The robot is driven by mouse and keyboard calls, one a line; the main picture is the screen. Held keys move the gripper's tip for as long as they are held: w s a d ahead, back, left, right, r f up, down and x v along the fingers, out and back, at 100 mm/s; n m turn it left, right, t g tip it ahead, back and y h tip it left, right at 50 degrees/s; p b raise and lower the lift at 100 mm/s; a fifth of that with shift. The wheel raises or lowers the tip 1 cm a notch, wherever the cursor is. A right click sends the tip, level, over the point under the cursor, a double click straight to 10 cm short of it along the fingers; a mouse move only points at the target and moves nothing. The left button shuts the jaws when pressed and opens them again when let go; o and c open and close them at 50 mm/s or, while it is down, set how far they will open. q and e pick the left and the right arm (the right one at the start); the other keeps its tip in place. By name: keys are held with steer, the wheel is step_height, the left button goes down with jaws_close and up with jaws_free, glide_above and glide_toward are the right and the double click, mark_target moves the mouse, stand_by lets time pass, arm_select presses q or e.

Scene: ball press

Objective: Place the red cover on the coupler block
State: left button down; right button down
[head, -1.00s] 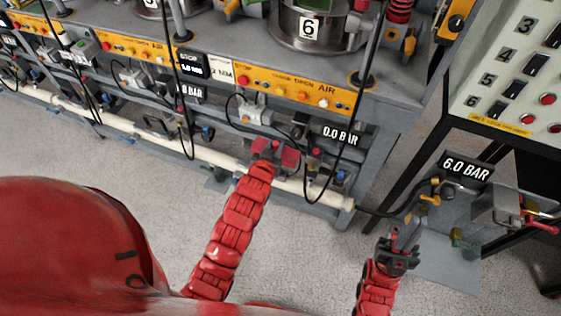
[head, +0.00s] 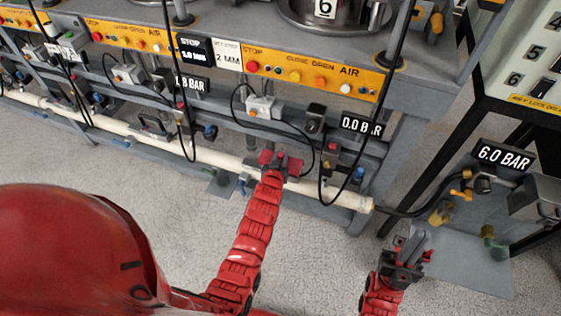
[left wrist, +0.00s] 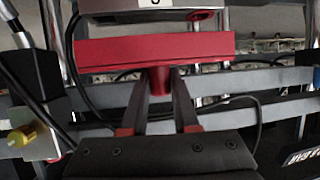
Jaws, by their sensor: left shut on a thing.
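The red cover (left wrist: 190,48) is a wide flat red piece with a short stem, seen in the left wrist view. My left gripper (left wrist: 160,78) is shut on that stem. In the head view the cover (head: 291,165) shows partly at the end of my red left arm, in front of the lower bench frame. A pale grey block (head: 264,107) with cables sits on the rail above it, possibly the coupler block. In the left wrist view a grey block with a white label (left wrist: 150,14) is just above the cover; I cannot tell whether they touch. My right gripper (head: 408,246) is at lower right; its jaw gap is unclear.
A cream pipe (head: 225,160) runs along the bench's lower front. Black cables (head: 178,85) hang before the bench. A 0.0 BAR display (head: 362,126) is right of my left gripper. A stand with a 6.0 BAR display (head: 503,155) is at right. The floor in front is clear.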

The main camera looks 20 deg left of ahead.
arm_select(q)
steer(key=shift+f, duration=0.95)
steer(key=shift+f, duration=0.1)
steer(key=c, duration=1.1)
jaws_free()
steer(key=shift+f+b, duration=0.1)
steer(key=shift+b, duration=0.2)
steer(key=o, duration=0.4)
steer(key=shift+o, duration=0.2)
